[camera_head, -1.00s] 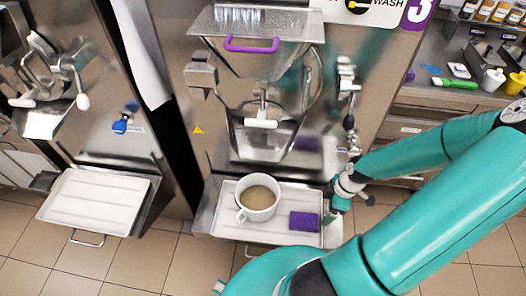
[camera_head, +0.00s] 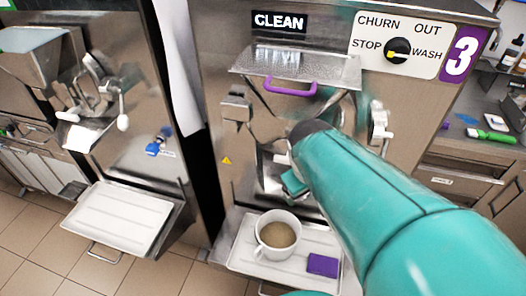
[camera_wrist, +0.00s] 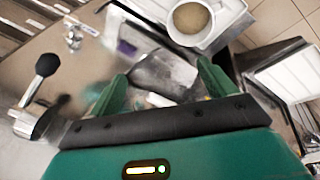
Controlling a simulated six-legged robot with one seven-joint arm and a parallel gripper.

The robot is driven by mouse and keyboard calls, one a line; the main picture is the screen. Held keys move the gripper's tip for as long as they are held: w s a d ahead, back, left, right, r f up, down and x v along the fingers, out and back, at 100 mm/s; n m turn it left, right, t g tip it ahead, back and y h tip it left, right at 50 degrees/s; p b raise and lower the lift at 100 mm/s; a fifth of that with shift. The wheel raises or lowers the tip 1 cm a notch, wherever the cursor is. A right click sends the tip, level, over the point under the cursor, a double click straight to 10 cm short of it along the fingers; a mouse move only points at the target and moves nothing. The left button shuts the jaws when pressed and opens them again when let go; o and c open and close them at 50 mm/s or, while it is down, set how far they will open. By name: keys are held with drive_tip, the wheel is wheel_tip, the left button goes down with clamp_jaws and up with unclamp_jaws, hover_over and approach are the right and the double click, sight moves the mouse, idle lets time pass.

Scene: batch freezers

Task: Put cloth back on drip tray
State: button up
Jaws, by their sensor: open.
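A folded purple cloth (camera_head: 322,264) lies flat on the right part of the white drip tray (camera_head: 243,258) under machine 3, beside a mug of brownish liquid (camera_head: 277,234). In the wrist view a purple patch (camera_wrist: 127,47), likely the cloth, shows beyond the left finger, and the mug (camera_wrist: 190,18) shows at the top. My gripper (camera_head: 292,184) is in front of the machine's outlet, above the tray and apart from the cloth. Its green fingers are spread with nothing held between them in the wrist view (camera_wrist: 162,88). My arm hides part of the machine front.
A purple handle (camera_head: 290,89) and a lever (camera_head: 380,125) stick out from machine 3. A neighbouring machine with an empty white tray (camera_head: 120,217) stands at left. A counter with a green brush (camera_head: 491,135) is at right.

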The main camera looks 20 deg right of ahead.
drive_tip(key=s+a+r+m+t+y, duration=0.1)
drive_tip(key=s+a+r+t+y, duration=0.1)
drive_tip(key=a+r, duration=0.5)
drive_tip(key=shift+s+a+m+t+y, duration=0.3)
drive_tip(key=shift+s+a+m+t, duration=0.1)
drive_tip(key=shift+s+a, duration=0.25)
drive_tip(key=shift+r, duration=0.1)
